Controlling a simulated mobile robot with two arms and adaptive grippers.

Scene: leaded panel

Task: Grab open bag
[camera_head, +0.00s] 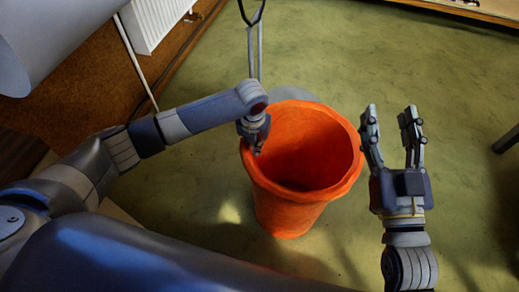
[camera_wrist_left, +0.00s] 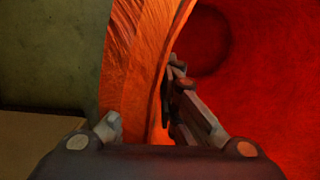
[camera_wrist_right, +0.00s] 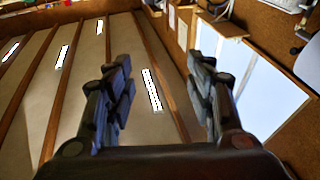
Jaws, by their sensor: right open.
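The open bag (camera_head: 285,212) is orange and shaped like a bucket. It stands upright on the green floor with its round mouth facing up. My left gripper (camera_head: 257,148) is at the left part of its rim. In the left wrist view, one finger of this gripper (camera_wrist_left: 165,95) lies inside against the bag's wall (camera_wrist_left: 134,60). The other finger goes outside and its tip is hidden behind the rim, so the gripper is shut on the rim. My right gripper (camera_head: 390,114) is open and empty, right of the bag and apart from it.
A white radiator (camera_head: 155,20) is on the brown wall at upper left. A grey stand or pole (camera_head: 254,55) rises behind the bag. A dark leg (camera_head: 506,139) shows at the right edge. The floor (camera_head: 440,70) right of the bag is mostly clear.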

